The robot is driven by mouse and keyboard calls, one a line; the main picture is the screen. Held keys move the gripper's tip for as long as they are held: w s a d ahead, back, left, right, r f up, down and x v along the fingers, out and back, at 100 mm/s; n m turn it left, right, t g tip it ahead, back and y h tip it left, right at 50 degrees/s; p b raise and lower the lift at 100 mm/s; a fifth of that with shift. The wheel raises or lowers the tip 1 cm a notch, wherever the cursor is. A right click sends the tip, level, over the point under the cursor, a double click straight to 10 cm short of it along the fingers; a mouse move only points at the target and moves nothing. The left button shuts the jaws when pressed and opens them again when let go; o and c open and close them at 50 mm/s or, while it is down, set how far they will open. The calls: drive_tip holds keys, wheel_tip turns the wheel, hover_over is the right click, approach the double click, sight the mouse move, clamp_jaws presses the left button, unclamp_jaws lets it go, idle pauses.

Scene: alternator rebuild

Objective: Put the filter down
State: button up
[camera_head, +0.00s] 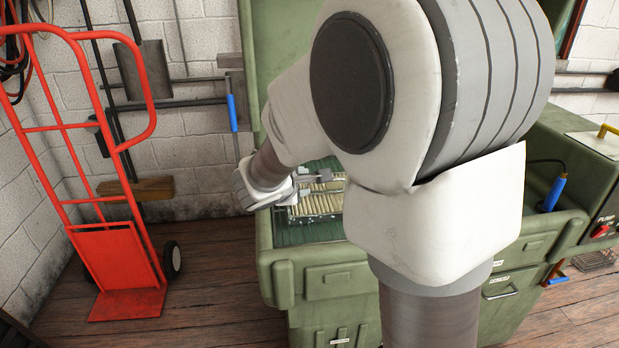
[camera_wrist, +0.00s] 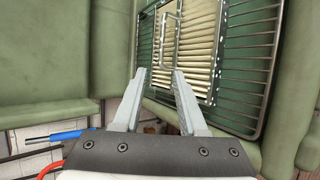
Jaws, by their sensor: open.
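The filter (camera_head: 318,204) is a cream pleated panel in a metal frame. It lies on a wire rack (camera_head: 290,236) inside the green cabinet-like basin, and my arm hides part of it in the head view. In the wrist view the filter (camera_wrist: 203,45) fills the upper middle, with a thin metal handle (camera_wrist: 181,28) standing on its face. My gripper (camera_wrist: 159,74) is open, its two fingertips just short of the handle's near end and apart from each other. Nothing shows held between them. In the head view my gripper (camera_head: 312,178) is small, over the filter.
The green basin (camera_head: 330,280) has raised walls around the rack and a raised lid (camera_head: 290,40) behind. A red hand truck (camera_head: 115,260) stands at left. A blue-handled tool (camera_head: 233,113) hangs at the wall. A pump box (camera_head: 600,215) is at right. Wooden floor lies open at left.

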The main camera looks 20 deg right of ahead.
drive_tip(key=s+d+r+m+g+y, duration=0.1)
drive_tip(key=s+r+m+g, duration=0.3)
drive_tip(key=s, duration=0.6)
drive_tip(key=s+r+m+y, duration=0.1)
drive_tip(key=s+m, duration=0.4)
drive_tip(key=s, duration=0.4)
drive_tip(key=s+a+m+y, duration=0.4)
drive_tip(key=s+a, duration=0.3)
drive_tip(key=s, duration=0.2)
drive_tip(key=shift+a+y, duration=0.4)
drive_tip(key=shift+y, duration=0.3)
drive_tip(key=shift+r, duration=0.1)
wheel_tip(320, 180, up, 15)
drive_tip(key=p, duration=1.5)
